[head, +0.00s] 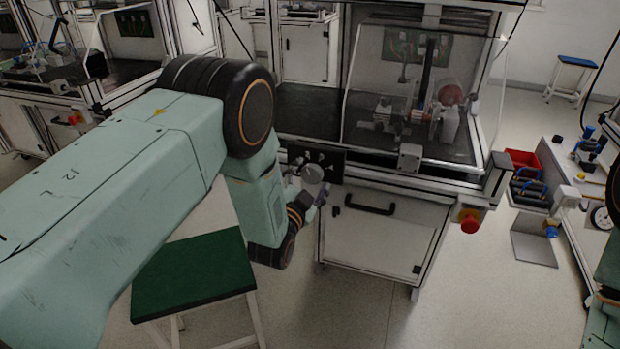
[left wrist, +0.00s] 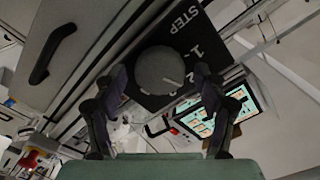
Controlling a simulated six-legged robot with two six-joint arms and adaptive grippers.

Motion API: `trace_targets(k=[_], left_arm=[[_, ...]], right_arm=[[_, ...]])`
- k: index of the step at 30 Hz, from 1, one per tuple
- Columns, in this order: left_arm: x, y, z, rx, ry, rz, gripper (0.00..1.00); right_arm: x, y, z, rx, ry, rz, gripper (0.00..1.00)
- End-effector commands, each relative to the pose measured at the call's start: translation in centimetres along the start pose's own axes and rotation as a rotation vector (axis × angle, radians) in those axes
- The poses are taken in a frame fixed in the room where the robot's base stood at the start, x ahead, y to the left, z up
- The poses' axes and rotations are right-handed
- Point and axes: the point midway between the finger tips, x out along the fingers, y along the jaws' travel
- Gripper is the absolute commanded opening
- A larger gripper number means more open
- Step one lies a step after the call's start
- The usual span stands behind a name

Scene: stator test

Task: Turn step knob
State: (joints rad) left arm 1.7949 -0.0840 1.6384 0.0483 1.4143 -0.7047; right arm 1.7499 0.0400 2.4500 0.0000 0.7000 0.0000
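The step knob (left wrist: 158,69) is a round grey dial on a black panel (left wrist: 196,42) lettered STEP, with numbers beside it. A light pointer line shows on its lower right face. My left gripper (left wrist: 160,78) is open, one fingertip on either side of the knob with visible gaps; I cannot tell whether either finger touches it. In the head view the knob (head: 313,173) is small, on the cabinet's front panel, with my left gripper (head: 318,192) close in front and mostly hidden behind my wrist. My right gripper is out of view.
A red emergency button (head: 469,222) sticks out at the cabinet's right corner. A black drawer handle (head: 370,205) lies below the panel. A green-topped stool (head: 195,272) stands below my left arm. A lit screen (left wrist: 216,116) shows in the wrist view.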

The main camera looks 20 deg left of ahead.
Motion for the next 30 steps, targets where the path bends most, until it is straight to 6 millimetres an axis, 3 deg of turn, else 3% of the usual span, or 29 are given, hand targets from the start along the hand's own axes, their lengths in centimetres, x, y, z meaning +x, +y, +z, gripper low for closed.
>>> trace_targets(k=[17,30], left_arm=[[-0.03,0.0,0.01,0.0,0.0,0.0,0.2],[-0.04,-0.03,0.0,-0.122,0.0,0.0,0.2]], right_arm=[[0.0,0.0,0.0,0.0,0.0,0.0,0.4],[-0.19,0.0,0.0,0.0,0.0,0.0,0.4]])
